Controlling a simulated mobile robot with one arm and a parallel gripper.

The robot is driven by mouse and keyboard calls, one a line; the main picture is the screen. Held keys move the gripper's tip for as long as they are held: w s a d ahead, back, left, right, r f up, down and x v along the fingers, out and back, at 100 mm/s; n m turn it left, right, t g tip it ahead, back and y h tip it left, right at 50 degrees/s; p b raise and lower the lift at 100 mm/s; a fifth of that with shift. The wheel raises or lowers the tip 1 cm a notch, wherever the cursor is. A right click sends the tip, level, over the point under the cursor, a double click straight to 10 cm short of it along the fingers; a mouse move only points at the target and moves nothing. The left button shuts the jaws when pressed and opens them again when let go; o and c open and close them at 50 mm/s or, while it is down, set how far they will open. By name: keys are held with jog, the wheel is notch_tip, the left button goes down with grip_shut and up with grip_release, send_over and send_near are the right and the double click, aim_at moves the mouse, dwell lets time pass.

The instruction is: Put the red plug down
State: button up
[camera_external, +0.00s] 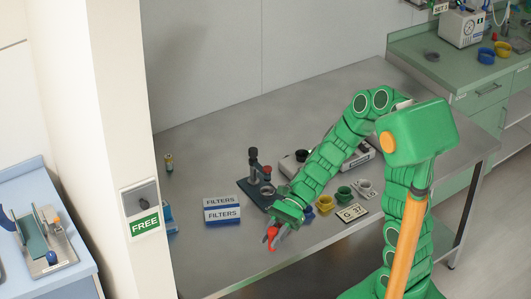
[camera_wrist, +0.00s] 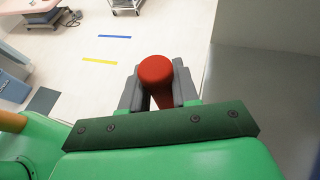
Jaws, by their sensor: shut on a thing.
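The red plug (camera_wrist: 155,70) is between the two grey fingers of my gripper (camera_wrist: 158,95) in the wrist view, its round top facing the camera. In the external view the red plug (camera_external: 272,238) shows at the tip of my gripper (camera_external: 276,233), near the front edge of the grey metal table (camera_external: 330,250). My gripper is shut on it. I cannot tell whether the plug touches the table top or is held above it.
A dark stand (camera_external: 258,175) is behind my gripper. FILTERS boxes (camera_external: 222,211) are to its left. The table's left rear is mostly clear.

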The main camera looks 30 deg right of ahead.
aim_at(272, 229)
notch_tip(272, 229, up, 4)
jog(key=shift+r, duration=0.1)
jog(key=w+d+m+t, duration=0.3)
jog(key=w+d, duration=0.2)
jog(key=w, duration=0.4)
jog(key=w+d+m+t, duration=0.2)
jog(key=w+d+t, duration=0.15)
jog(key=w, duration=0.55)
jog(key=w+d+m+t, duration=0.3)
jog(key=w+d, duration=0.2)
jog(key=w, duration=0.4)
jog(key=w+d+m+t+h, duration=0.35)
jog(key=w+d, duration=0.35)
jog(key=d, duration=0.6)
jog(key=w+d+m+t+h, duration=0.3)
jog(key=w+d, duration=0.4)
jog(key=d, duration=0.6)
jog(key=shift+m+y, duration=0.45)
jog(key=shift+m, duration=0.2)
jog(key=shift+w+d+f, duration=0.3)
jog(key=shift+w+f, duration=2.05)
jog(key=shift+f, duration=0.2)
jog(key=shift+w+d+f, duration=0.35)
jog(key=shift+w+f, duration=2.05)
jog(key=shift+f, duration=0.1)
jog(key=shift+w+d+f, duration=0.3)
jog(key=shift+w+f, duration=2.05)
jog(key=shift+f, duration=1.7)
jog(key=shift+f, duration=0.1)
